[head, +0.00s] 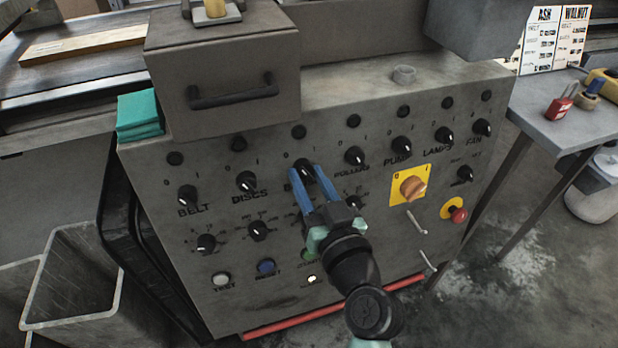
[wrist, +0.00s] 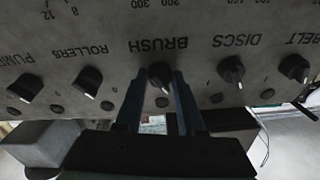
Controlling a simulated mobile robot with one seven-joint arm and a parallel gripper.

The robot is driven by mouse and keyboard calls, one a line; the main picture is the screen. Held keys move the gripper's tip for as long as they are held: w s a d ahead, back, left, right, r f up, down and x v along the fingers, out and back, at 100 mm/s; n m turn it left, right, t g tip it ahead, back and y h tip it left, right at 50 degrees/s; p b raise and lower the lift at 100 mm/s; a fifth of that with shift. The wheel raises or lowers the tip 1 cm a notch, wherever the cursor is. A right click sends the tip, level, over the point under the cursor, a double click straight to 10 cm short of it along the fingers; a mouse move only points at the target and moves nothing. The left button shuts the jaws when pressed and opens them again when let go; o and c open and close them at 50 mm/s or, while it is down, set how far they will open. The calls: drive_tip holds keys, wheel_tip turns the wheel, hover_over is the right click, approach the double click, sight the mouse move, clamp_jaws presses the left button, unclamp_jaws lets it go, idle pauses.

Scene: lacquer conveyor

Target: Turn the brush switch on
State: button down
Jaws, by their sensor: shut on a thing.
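The brush switch (head: 304,170) is a black rotary knob in the upper row of the grey control panel (head: 330,115), between the DISCS and ROLLERS knobs. Its label is mostly covered in the head view.
The DISCS knob (head: 246,181) and the ROLLERS knob (head: 354,156) stand close on either side. A yellow plate with an orange rotary switch (head: 413,187) and a red stop button (head: 459,215) are to the right. A grey box with a black handle (head: 233,97) overhangs the upper left.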

drive_tip(key=shift+m, duration=0.4)
drive_tip(key=m+h+p, duration=0.1)
drive_tip(key=m+p, duration=0.1)
drive_tip(key=m, duration=0.1)
drive_tip(key=shift+a+r, duration=0.1)
drive_tip(key=shift+a, duration=0.05)
drive_tip(key=m+p, duration=0.3)
drive_tip(key=m, duration=0.1)
drive_tip(key=shift+s+a+r+h, duration=0.1)
drive_tip(key=shift+h, duration=0.3)
drive_tip(key=m+h+p, duration=0.1)
drive_tip(key=m+p, duration=0.2)
drive_tip(key=m, duration=0.1)
drive_tip(key=shift+a+m+p, duration=0.1)
drive_tip(key=shift+m+p, duration=0.65)
drive_tip(key=shift+m, duration=0.15)
drive_tip(key=c, duration=0.5)
unclamp_jaws()
